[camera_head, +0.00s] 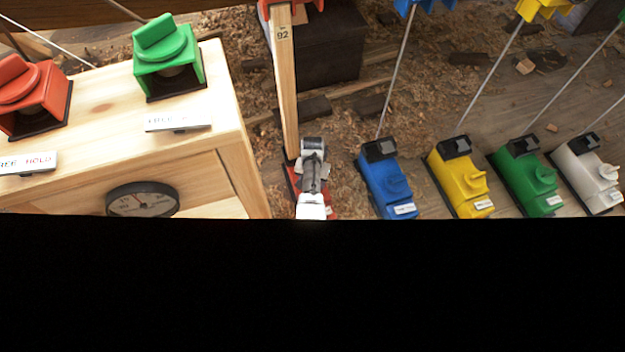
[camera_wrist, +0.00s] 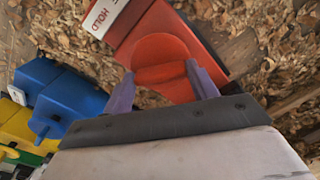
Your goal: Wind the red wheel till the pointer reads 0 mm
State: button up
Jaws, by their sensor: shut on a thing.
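In the wrist view, my gripper (camera_wrist: 160,78) has its two purple fingers on either side of the raised grip bar of the red wheel (camera_wrist: 160,48), shut on it. The wheel sits on a red housing (camera_wrist: 207,52) with a white label reading HOLD (camera_wrist: 104,14). In the head view, my gripper (camera_head: 312,178) covers most of this red unit, and only bits of the red housing (camera_head: 291,178) show. A wooden upright (camera_head: 285,90) marked 92 rises behind it, with a red part (camera_head: 290,4) at the top picture edge. No readable pointer or millimetre scale shows.
Blue (camera_head: 388,183), yellow (camera_head: 460,178), green (camera_head: 530,178) and white (camera_head: 590,175) units stand in a row to the right. A wooden box (camera_head: 100,95) with red and green knobs and a round dial (camera_head: 143,201) is left. The head view's lower part is black.

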jog(key=m, duration=0.6)
dwell(0.6)
jog(key=o, duration=1)
jog(key=shift+r, duration=0.1)
notch_tip(320, 180, up, 14)
jog(key=p, duration=0.4)
jog(key=shift+f, duration=0.2)
jog(key=shift+c, duration=0.4)
